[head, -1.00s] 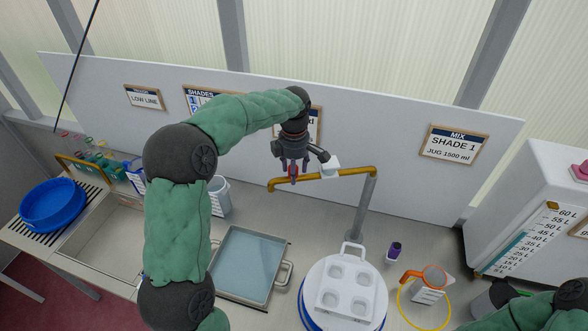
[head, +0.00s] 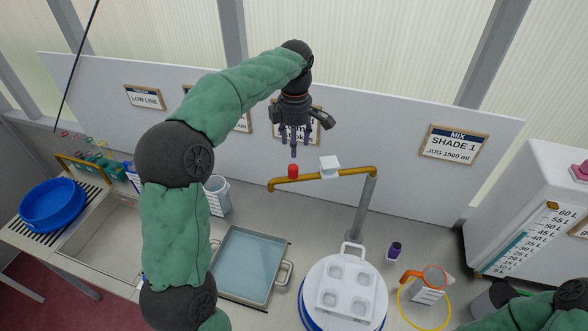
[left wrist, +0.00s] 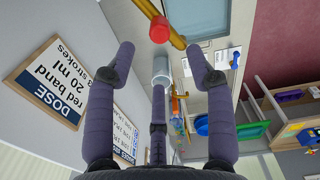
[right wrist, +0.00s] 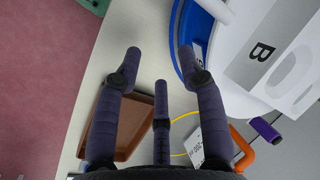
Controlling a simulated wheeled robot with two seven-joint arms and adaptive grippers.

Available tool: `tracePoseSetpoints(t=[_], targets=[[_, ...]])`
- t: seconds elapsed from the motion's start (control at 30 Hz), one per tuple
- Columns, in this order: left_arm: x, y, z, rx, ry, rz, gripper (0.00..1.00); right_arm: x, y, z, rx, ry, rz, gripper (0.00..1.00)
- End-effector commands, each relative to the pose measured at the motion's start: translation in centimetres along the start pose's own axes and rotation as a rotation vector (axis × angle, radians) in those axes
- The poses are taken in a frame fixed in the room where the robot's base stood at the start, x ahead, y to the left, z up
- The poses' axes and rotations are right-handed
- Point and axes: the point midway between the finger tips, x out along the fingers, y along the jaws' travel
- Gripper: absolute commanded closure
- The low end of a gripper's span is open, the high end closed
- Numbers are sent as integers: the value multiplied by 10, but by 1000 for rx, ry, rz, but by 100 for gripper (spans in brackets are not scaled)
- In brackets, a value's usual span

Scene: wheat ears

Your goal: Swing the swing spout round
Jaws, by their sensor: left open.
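The swing spout (head: 325,176) is a yellow-brown pipe on a grey upright post (head: 363,205). It reaches left from the post and its end bends down near the tray. A red knob (head: 293,170) stands on its outer end, and a white block sits mid-pipe. My left gripper (head: 293,148) is open and empty just above the red knob, apart from it. In the left wrist view the knob (left wrist: 159,29) shows beyond the open fingers. My right gripper (right wrist: 160,70) is open and empty over the counter at the right, fingers spread.
A steel tray of bluish liquid (head: 262,248) sits left of the post. An orange-handled jug (head: 432,280), purple item (head: 394,251) and white tank (head: 540,215) stand right. A pale bucket (head: 219,195) stands left.

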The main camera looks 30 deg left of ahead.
Motion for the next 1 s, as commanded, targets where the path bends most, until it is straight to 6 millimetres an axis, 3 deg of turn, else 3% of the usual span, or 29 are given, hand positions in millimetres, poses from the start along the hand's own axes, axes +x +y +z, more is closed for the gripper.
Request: tracePoseSetpoints(t=[0.4,0.43,0.57,0.6,0.63,1.0], targets=[[-11,0,0,0,0,-1,46,0,0,0,0,0,0,60],[-11,0,0,0,0,-1,49,0,0,0,0,0,0,60],[-10,1,-1,34,6,9,86,2,1,0,0,0,0,60],[-9,2,-2,67,12,19,97,3,1,0,0,0,0,60],[-8,3,-3,101,20,28,100,4,2,0,0,0,0,60],[0,26,-20,801,214,158,100,25,9,-1,0,0,0,60]])
